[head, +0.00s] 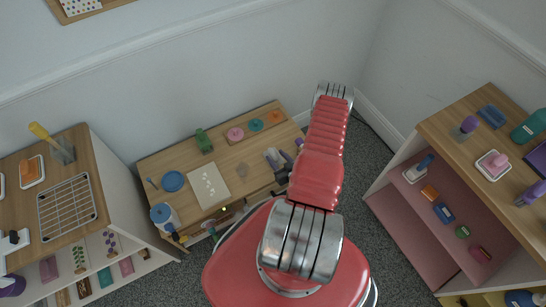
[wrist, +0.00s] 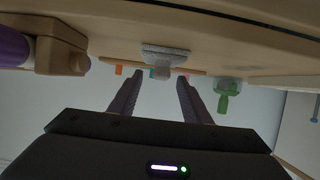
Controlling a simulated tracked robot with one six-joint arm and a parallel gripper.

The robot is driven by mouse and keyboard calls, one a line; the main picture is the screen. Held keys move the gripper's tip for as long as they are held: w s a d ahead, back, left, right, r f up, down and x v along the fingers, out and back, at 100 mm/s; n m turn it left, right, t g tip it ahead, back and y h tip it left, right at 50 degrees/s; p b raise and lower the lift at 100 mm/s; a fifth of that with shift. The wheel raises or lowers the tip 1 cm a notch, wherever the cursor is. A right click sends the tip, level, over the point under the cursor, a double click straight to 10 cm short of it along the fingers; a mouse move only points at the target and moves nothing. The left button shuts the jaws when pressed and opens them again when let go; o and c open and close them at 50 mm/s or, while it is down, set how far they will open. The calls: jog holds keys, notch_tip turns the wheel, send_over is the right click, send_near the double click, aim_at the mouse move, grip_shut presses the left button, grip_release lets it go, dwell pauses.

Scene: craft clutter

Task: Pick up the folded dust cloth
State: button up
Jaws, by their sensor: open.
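A small grey folded cloth (wrist: 166,54) lies on the wooden table top, which shows upside down in the wrist view. In the head view a grey patch (head: 272,156) near the table's right end seems to be the same cloth. My gripper (wrist: 158,78) is open and empty, with its two dark fingers pointing toward the cloth and apart from it. The cloth shows just past the fingertips, roughly in line with the gap. In the head view my gripper is a dark shape beside the table, partly hidden by my red arm.
A wooden block holding a purple item (wrist: 14,46) is at the left in the wrist view. A green object (wrist: 228,92) is at the right. On the table (head: 233,185) are a pale board (head: 208,186), a blue disc (head: 172,181) and coloured discs. Shelves stand at both sides.

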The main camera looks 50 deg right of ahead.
aim_at(273, 153)
jog(key=shift+x, duration=1.75)
jog(key=shift+c, duration=0.5)
grip_shut()
jog(key=shift+r, duration=0.2)
jog(key=shift+r, duration=4.85)
jog(key=shift+w, duration=0.1)
